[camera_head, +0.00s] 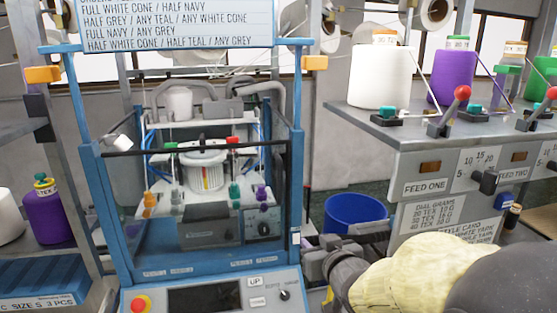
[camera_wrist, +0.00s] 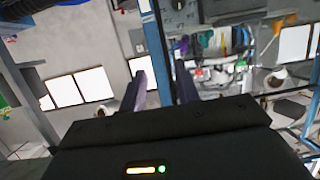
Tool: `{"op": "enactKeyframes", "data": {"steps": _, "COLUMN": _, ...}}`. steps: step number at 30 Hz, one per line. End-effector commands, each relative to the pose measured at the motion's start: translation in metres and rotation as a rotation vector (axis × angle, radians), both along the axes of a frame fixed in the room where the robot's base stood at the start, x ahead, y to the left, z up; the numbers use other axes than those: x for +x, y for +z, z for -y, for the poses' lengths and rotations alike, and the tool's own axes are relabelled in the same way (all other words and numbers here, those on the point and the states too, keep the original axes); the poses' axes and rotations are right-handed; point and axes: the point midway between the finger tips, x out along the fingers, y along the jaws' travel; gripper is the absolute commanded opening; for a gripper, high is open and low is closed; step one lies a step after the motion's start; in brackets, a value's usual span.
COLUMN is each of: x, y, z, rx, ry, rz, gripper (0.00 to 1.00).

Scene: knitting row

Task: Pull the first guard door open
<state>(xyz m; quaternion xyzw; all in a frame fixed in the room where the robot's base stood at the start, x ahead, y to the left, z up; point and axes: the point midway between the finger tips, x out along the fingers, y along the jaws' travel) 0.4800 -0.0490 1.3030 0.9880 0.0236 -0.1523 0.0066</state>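The knitting machine with a blue frame (camera_head: 286,170) stands left of centre in the head view. A black horizontal bar (camera_head: 205,147) crosses its front, and cones and coloured parts show behind it. I cannot tell whether the guard door is shut or ajar. My gripper (camera_head: 318,250) is low at the machine's right side, partly hidden by my arm. In the wrist view my gripper (camera_wrist: 160,86) has its two fingers apart. A blue frame post (camera_wrist: 155,45) shows between and beyond them; I see no grip on it.
A feed bench (camera_head: 400,135) with white and purple cones stands at the right. A blue bin (camera_head: 355,212) sits under it, close to my arm. A control panel (camera_head: 215,295) with a red button is at the machine's front. A shelf with yarn (camera_head: 45,215) is at the left.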

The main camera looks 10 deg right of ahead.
Motion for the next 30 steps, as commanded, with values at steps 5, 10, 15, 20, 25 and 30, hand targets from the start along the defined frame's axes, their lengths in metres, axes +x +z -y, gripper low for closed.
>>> {"op": "enactKeyframes", "data": {"steps": 5, "x": -0.001, "y": 0.079, "z": -0.006, "rx": 0.031, "ry": 0.096, "rz": 0.228, "gripper": 0.32}}
{"op": "enactKeyframes", "data": {"steps": 10, "x": -0.004, "y": 0.098, "z": -0.013, "rx": 0.045, "ry": 0.145, "rz": 0.300, "gripper": 0.32}}
{"op": "enactKeyframes", "data": {"steps": 15, "x": -0.004, "y": 0.097, "z": -0.015, "rx": 0.046, "ry": 0.151, "rz": 0.302, "gripper": 0.32}}
{"op": "enactKeyframes", "data": {"steps": 20, "x": -0.003, "y": 0.097, "z": -0.015, "rx": 0.047, "ry": 0.152, "rz": 0.301, "gripper": 0.32}}
{"op": "enactKeyframes", "data": {"steps": 25, "x": 0.003, "y": 0.099, "z": -0.016, "rx": 0.049, "ry": 0.153, "rz": 0.298, "gripper": 0.32}}
{"op": "enactKeyframes", "data": {"steps": 30, "x": 0.014, "y": 0.101, "z": -0.018, "rx": 0.051, "ry": 0.153, "rz": 0.296, "gripper": 0.32}}
